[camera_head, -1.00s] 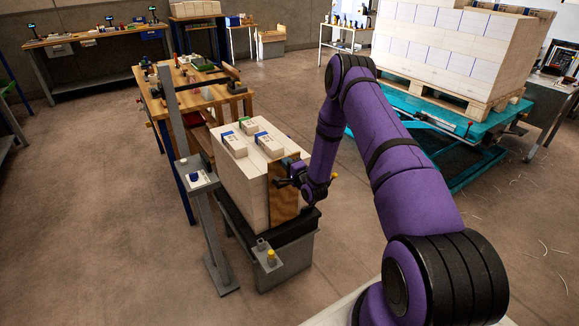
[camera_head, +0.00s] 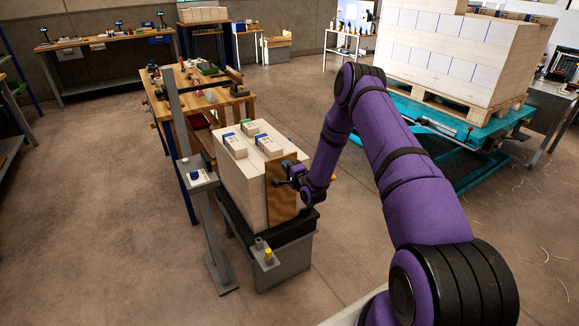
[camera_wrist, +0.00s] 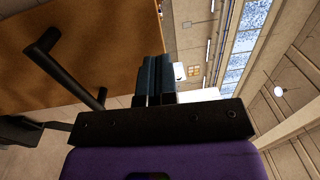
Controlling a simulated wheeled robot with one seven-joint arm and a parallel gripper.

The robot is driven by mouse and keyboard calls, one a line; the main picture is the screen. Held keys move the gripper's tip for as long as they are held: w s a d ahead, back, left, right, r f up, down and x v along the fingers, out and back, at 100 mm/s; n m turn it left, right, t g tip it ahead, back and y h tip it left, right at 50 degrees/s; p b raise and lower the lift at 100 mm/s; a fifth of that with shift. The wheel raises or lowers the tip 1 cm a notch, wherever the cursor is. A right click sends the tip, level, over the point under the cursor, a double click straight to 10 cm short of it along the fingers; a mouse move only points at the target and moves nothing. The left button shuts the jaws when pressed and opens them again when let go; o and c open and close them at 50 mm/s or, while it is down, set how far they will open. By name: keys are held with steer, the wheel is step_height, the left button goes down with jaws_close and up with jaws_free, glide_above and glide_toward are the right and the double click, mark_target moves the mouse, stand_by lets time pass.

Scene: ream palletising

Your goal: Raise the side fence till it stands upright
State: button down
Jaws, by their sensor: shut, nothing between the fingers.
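The side fence (camera_head: 283,204) is a brown wooden board. It stands about upright in the head view, close against the near right side of the stacked pale reams (camera_head: 241,184). In the wrist view the board (camera_wrist: 80,30) fills the upper left, with a black bar handle (camera_wrist: 70,72) in front of it. My gripper (camera_head: 285,171) is at the board's outer face, near its upper part. Its fingers (camera_wrist: 156,75) are shut and empty, to the right of the handle and apart from it in the wrist view. Whether the fingers touch the board is not clear.
The reams stand on a dark-topped grey stand (camera_head: 285,262). A grey post (camera_head: 211,230) with a button box is at its left. A wooden workbench (camera_head: 205,100) is behind. A loaded pallet (camera_head: 468,100) on a teal lift is at the right. Floor at the left is clear.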

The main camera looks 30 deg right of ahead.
steer(key=s, duration=1.1)
steer(key=w+a+r+n+g, duration=0.15)
steer(key=r+n, duration=0.25)
steer(key=r, duration=0.5)
steer(key=w+a+r+n+g, duration=0.1)
steer(key=w+r+n+g, duration=0.15)
steer(key=r, duration=0.55)
steer(key=s+a+r+n+g+h, duration=0.15)
steer(key=s+r, duration=0.25)
steer(key=r, duration=0.4)
steer(key=s+a+r+n+g, duration=0.2)
steer(key=s+r+n, duration=0.15)
steer(key=r, duration=0.35)
steer(key=s+a+r+n+g, duration=0.1)
steer(key=s+a+r+g, duration=0.1)
steer(key=s+r, duration=0.45)
steer(key=s+a+r+n+g, duration=0.15)
steer(key=s+r, duration=0.25)
steer(key=s, duration=0.6)
steer(key=s+a+r+n+g, duration=0.1)
steer(key=s+a, duration=0.1)
steer(key=s, duration=0.7)
steer(key=s+a+r+n+g, duration=0.1)
steer(key=s+a+n, duration=0.1)
steer(key=s, duration=0.8)
steer(key=shift+s+a+n+g+y, duration=0.15)
steer(key=shift+s+n+g+y, duration=0.15)
steer(key=shift+y, duration=0.15)
